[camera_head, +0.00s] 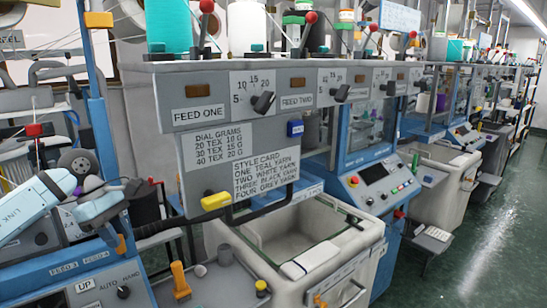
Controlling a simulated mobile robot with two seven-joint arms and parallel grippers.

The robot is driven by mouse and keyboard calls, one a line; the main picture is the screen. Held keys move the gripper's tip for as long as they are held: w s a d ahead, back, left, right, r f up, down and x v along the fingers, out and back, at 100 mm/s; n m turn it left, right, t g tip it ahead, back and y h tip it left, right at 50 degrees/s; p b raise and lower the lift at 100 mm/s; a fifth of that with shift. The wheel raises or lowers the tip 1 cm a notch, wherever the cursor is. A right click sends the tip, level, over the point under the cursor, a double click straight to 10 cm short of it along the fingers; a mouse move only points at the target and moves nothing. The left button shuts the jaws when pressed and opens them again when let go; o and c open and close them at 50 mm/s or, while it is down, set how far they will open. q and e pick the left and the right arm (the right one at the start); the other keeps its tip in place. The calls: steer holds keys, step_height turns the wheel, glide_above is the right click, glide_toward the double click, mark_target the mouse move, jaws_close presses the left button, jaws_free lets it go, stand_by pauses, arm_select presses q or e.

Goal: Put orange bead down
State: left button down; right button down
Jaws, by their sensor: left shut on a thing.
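My left gripper (119,234) comes in from the left on a white and light-blue arm, its hand tilted down to the right. A small orange piece, which looks like the orange bead (121,243), shows at its fingertips. The gripper is shut on it, in front of a blue post and above the blue control panel (60,285) marked UP, AUTO and HAND. The fingers are small, and their contact with the bead is hard to make out. My right gripper is not in view.
A white bin (350,235) stands right of the middle. An orange lever (180,280) stands at the front. Green floor (480,270) is clear at right.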

arm_select(q)
steer(key=s+d+f+m+g+y+p, duration=0.3)
steer(key=s+d+f+m, duration=0.8)
steer(key=m, duration=0.4)
steer(key=shift+s+d+f+y, duration=0.35)
steer(key=shift+s+f+y, duration=0.35)
steer(key=shift+f, duration=0.05)
